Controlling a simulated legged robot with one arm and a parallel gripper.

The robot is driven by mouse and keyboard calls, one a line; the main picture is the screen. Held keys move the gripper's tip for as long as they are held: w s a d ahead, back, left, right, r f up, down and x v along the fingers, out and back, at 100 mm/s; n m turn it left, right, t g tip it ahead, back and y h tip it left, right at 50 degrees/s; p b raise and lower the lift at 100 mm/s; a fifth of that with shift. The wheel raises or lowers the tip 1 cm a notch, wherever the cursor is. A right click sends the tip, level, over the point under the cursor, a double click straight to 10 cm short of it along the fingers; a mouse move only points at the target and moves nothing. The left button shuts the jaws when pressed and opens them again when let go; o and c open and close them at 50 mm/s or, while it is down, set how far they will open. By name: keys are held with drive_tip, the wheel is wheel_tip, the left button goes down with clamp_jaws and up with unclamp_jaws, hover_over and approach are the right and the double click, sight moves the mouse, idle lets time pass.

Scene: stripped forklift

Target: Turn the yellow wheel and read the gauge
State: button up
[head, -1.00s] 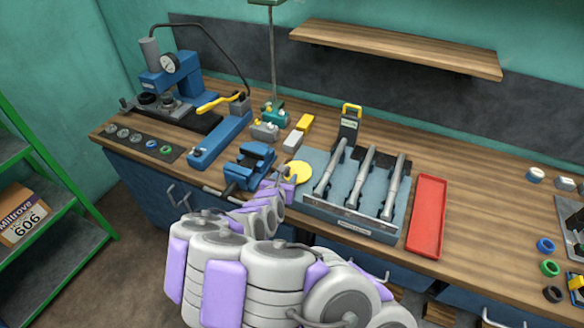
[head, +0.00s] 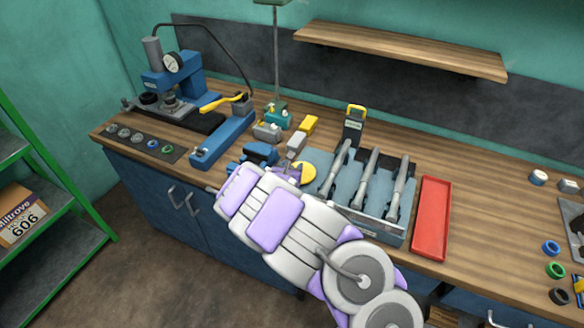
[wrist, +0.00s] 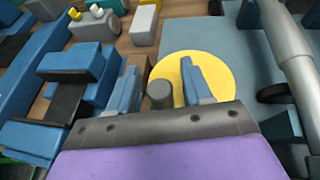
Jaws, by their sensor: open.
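The yellow wheel (head: 308,172) is a flat disc on the bench, left of the grey-blue rack, partly hidden by my arm. In the wrist view the yellow wheel (wrist: 226,72) lies behind and under the right finger. My gripper (wrist: 158,68) is open, its fingers spread; the left finger is beside the wheel. A short grey cylinder (wrist: 160,94) stands between the fingers at the wheel's left edge; I cannot tell whether it belongs to the wheel. In the head view my gripper (head: 290,170) is mostly hidden. The round white gauge (head: 173,62) is on the blue press; its reading is too small to tell.
A blue vise (head: 260,152) sits just left of the wheel. A rack (head: 372,224) with grey rods is close on the right, then a red tray (head: 432,220).

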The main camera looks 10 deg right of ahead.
drive_tip(key=shift+a, duration=0.25)
drive_tip(key=shift+c, duration=1)
drive_tip(key=shift+d, duration=0.5)
drive_tip(key=c, duration=0.5)
drive_tip(key=shift+a, duration=0.1)
clamp_jaws()
drive_tip(key=shift+o, duration=1.6)
unclamp_jaws()
drive_tip(key=o, duration=0.4)
drive_tip(key=shift+d, duration=0.35)
drive_tip(key=shift+a, duration=0.1)
